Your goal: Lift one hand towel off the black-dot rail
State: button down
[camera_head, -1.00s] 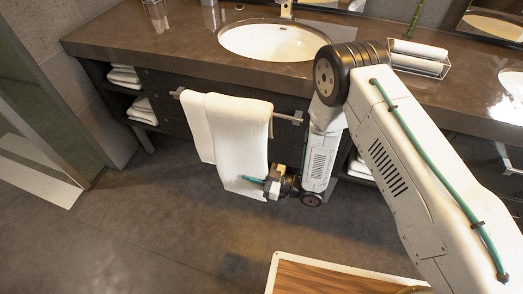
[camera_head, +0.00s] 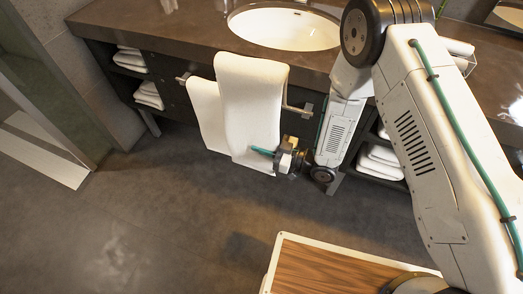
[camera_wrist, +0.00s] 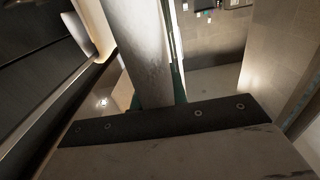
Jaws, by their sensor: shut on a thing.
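Two white hand towels are at the rail (camera_head: 297,108) under the vanity counter. The left towel (camera_head: 205,112) hangs over the rail, partly covered by the right one. The right towel (camera_head: 250,100) is long and upright, its folded top well above the rail and in front of the counter edge. My gripper (camera_head: 262,152) is shut on this towel's lower right part with its green fingers. In the wrist view a pale strip of towel (camera_wrist: 140,50) stands between the green fingers. The towel's back is hidden, so its gap to the rail cannot be judged. No black dot is discernible.
The brown counter (camera_head: 180,38) with a white sink (camera_head: 285,27) overhangs the rail. Folded towels (camera_head: 148,95) lie on the shelves at left, and more (camera_head: 382,160) at right. A wooden-topped surface (camera_head: 330,270) is at the front. The floor at left is clear.

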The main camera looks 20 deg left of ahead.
aim_at(261, 135)
notch_tip(261, 135, up, 6)
jog(key=shift+r, duration=0.1)
jog(key=s+a, duration=0.1)
jog(key=s, duration=1.3)
dwell(0.5)
jog(key=shift+s, duration=0.1)
dwell(0.4)
